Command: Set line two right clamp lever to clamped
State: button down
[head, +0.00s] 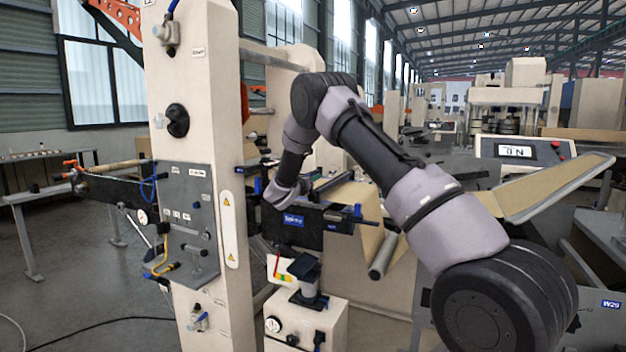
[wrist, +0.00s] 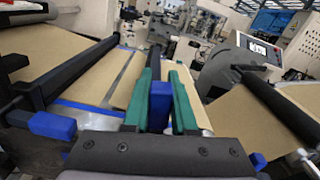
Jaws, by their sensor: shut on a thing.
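My gripper (wrist: 163,78) shows in the wrist view with two green fingers. They are shut on a blue lever handle (wrist: 160,106), one finger on each side of it. The handle stands up between the fingers; its pivot and lower part are hidden behind the dark gripper body. No label or clamp mark can be read there. In the head view my arm bends down to the splice unit (head: 293,220) beside the tall cream column, and the fingers cannot be made out.
Another blue handle (wrist: 52,125) sits at the left, near a dark bar (wrist: 75,72) over the brown kraft web (wrist: 38,48). A dark roller (wrist: 280,105) lies at the right. The cream column (head: 190,100) and a display box (head: 517,150) stand around my arm.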

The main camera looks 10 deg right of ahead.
aim_at(300, 202)
jog(key=shift+a, duration=0.2)
jog(key=a+n, duration=0.1)
jog(key=n, duration=0.1)
jog(key=w+a+f+n, duration=0.1)
jog(key=n, duration=0.1)
jog(key=shift+w, duration=0.15)
jog(key=n, duration=0.2)
jog(key=w+a+f+n, duration=0.1)
jog(key=n, duration=0.1)
jog(key=shift+f, duration=0.2)
jog(key=f+n, duration=0.1)
jog(key=n, duration=0.2)
jog(key=a+f+n, duration=0.1)
jog(key=n, duration=0.1)
jog(key=shift+w+f, duration=0.35)
jog(key=shift+w+a+f+n, duration=0.1)
jog(key=shift+f+n, duration=0.7)
jog(key=shift+n, duration=0.7)
jog(key=shift+f, duration=0.1)
jog(key=c, duration=0.7)
grip_release()
jog(key=v, duration=1)
jog(key=shift+s+a, duration=0.2)
jog(key=shift+s, duration=0.15)
